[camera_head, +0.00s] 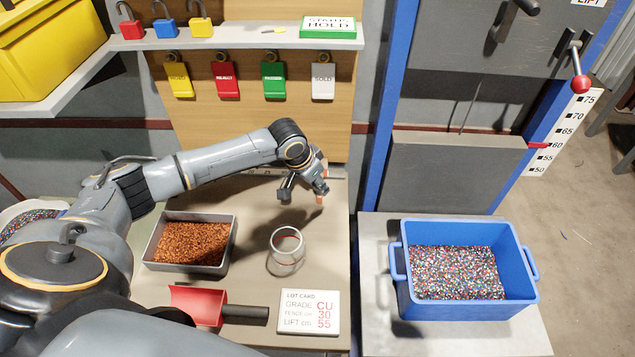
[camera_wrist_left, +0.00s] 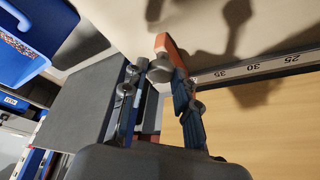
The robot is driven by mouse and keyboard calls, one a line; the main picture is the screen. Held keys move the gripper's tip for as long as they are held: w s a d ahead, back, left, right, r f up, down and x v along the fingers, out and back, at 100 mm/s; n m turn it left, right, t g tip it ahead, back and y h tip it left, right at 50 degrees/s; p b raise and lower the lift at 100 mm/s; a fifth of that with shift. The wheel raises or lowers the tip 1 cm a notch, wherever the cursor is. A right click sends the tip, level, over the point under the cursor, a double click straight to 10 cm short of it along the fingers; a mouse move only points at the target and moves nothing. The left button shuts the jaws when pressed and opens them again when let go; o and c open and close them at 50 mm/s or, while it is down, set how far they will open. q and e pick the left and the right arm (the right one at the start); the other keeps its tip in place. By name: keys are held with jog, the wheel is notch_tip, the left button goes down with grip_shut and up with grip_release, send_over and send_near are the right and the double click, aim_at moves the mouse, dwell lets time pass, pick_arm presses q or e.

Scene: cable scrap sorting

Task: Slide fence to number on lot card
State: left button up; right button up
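The lot card (camera_head: 309,312) lies at the table's front and reads grade CU, fence 30, lift 55. A ruler (camera_wrist_left: 255,70) along the board's foot shows 35, 30 and 25 in the left wrist view. A small orange piece (camera_wrist_left: 165,46) shows by the right-hand finger, beyond the 35 end; I cannot tell whether it is the fence or part of the finger. It also shows in the head view (camera_head: 319,199). My left gripper (camera_head: 303,194) is over the table's back right, fingers apart. My right gripper is out of view.
A tray of copper granules (camera_head: 150,250), a glass jar (camera_head: 287,262) and a red scoop (camera_head: 197,304) stand on the table. A blue crate (camera_head: 533,290) of mixed granules is at right, below a grey gate (camera_head: 440,170). Coloured tags (camera_head: 227,80) hang behind.

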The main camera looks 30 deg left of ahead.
pick_arm(q)
grip_shut()
jog(key=shift+a, duration=0.2)
jog(key=s+a+p, duration=0.1)
jog(key=a, duration=0.1)
jog(key=s+a+p, duration=0.1)
jog(key=a, duration=0.2)
jog(key=s+a+p, duration=0.1)
jog(key=s+a, duration=0.1)
jog(key=a, duration=0.1)
jog(key=shift+s+p, duration=0.1)
jog(key=shift+p, duration=0.2)
jog(key=shift+s+a, duration=0.1)
jog(key=shift+a, duration=0.35)
jog(key=o, duration=0.7)
grip_release()
jog(key=shift+d, duration=0.1)
